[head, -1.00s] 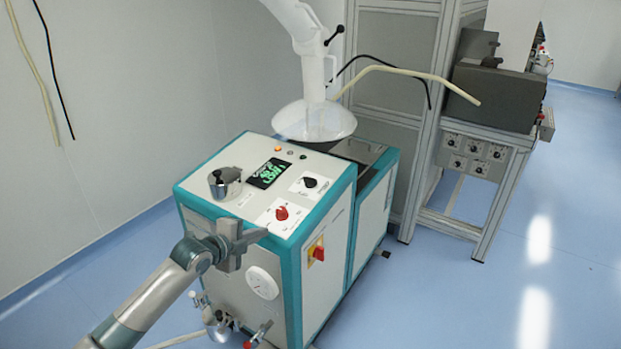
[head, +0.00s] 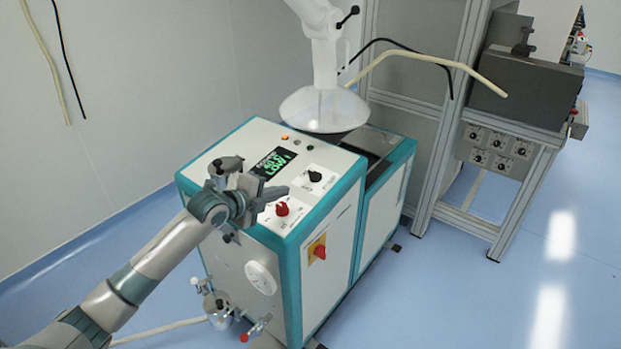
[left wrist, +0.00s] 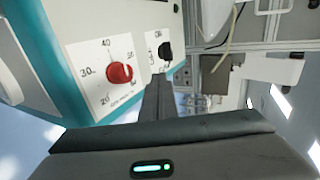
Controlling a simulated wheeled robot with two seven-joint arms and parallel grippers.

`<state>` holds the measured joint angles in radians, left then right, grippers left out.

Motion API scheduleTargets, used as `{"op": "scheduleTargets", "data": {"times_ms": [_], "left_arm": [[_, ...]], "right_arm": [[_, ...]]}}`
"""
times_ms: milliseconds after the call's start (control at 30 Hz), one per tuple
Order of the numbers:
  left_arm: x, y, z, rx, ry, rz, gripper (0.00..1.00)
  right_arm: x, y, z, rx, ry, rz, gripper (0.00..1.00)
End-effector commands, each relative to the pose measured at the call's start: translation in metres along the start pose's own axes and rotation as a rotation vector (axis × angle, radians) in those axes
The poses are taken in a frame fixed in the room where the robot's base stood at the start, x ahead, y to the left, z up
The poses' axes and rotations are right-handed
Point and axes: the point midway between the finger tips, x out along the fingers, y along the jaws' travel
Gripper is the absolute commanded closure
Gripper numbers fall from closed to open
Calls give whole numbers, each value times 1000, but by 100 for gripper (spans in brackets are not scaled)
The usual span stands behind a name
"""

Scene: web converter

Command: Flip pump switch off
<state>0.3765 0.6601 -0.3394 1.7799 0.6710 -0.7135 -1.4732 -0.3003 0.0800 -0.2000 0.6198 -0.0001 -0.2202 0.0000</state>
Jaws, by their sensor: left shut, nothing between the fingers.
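A teal and white machine (head: 333,228) stands on the floor. Its top panel holds a black rotary knob (head: 315,176) on a white plate, a red knob (head: 282,209) with a numbered scale, and a lit display (head: 272,163). My left gripper (head: 282,192) is shut and empty, over the top panel, left of the black knob and just above the red one. In the left wrist view the black knob (left wrist: 164,50) is just beyond the fingertips, and the red knob (left wrist: 119,72) is to their left. Whether the fingers touch the panel cannot be told. My right gripper is not in view.
A red switch on a yellow plate (head: 319,251) is on the machine's side. A white funnel (head: 324,110) stands over its back. A gauge (head: 261,277) is on the front. A metal frame (head: 425,175) stands behind; blue floor is free at right.

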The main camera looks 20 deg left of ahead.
Motion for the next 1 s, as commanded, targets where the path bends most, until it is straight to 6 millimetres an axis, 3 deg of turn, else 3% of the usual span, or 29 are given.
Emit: {"op": "scheduleTargets", "data": {"times_ms": [367,1000], "left_arm": [[17,-1,0,-3,0,0,100],[101,-2,-1,-4,0,0,100]], "right_arm": [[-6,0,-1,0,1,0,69],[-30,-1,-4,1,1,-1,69]]}}
